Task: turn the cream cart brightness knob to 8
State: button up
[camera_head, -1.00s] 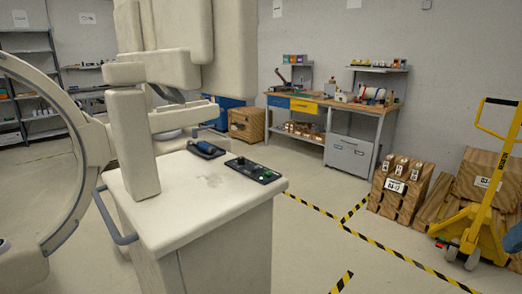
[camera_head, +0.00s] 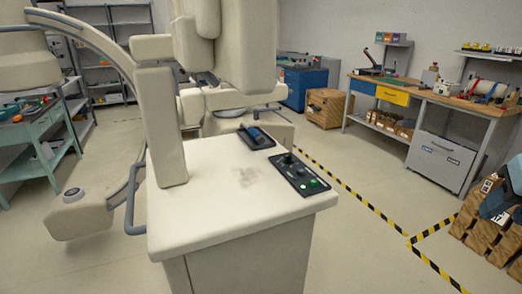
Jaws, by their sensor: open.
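The cream cart (camera_head: 215,219) stands in the middle of the view, with a flat top and a tall column at its left. A black control panel (camera_head: 311,187) lies on the top near its right edge. A dark knob (camera_head: 287,159) stands on the far part of this panel, with green buttons nearer the front. The knob's markings and setting are too small to read.
A green table (camera_head: 40,130) with tools stands at left. A workbench (camera_head: 440,98) and a wooden crate (camera_head: 326,108) stand behind at right. Open floor with yellow-black tape (camera_head: 368,205) lies right of the cart.

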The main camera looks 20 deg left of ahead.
aim_at(288, 159)
jog(key=u, duration=0.4)
jog(key=i, duration=0.8)
jog(key=u, duration=0.6)
jog(key=k, duration=0.85)
jog(key=u, duration=0.2)
jog(key=i, duration=0.9)
jog(key=z, duration=0.1)
